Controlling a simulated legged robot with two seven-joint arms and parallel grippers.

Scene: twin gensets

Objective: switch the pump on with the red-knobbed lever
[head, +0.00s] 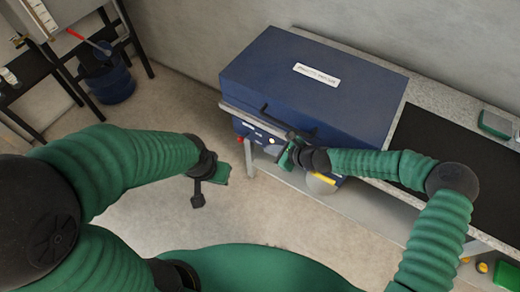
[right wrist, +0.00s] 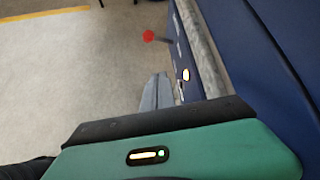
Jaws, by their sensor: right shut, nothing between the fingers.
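The red knob (right wrist: 148,36) shows in the right wrist view on a thin dark lever that sticks out from the front of the blue unit. In the head view a small red spot (head: 239,139) at the front left of the blue unit (head: 300,70) appears to be the same knob. My right gripper (head: 287,156) is shut and empty, in front of the unit's front face near a black handle, to the right of the knob and apart from it. My left gripper (head: 212,182) hangs over open floor, away from the unit; its finger opening is unclear.
A speckled bench (head: 424,92) carries the unit and a black mat (head: 440,150). A grey rail (head: 235,108) runs along the unit's front. At top left stand a blue bucket (head: 108,82) and a red-handled part (head: 76,34). The floor between is clear.

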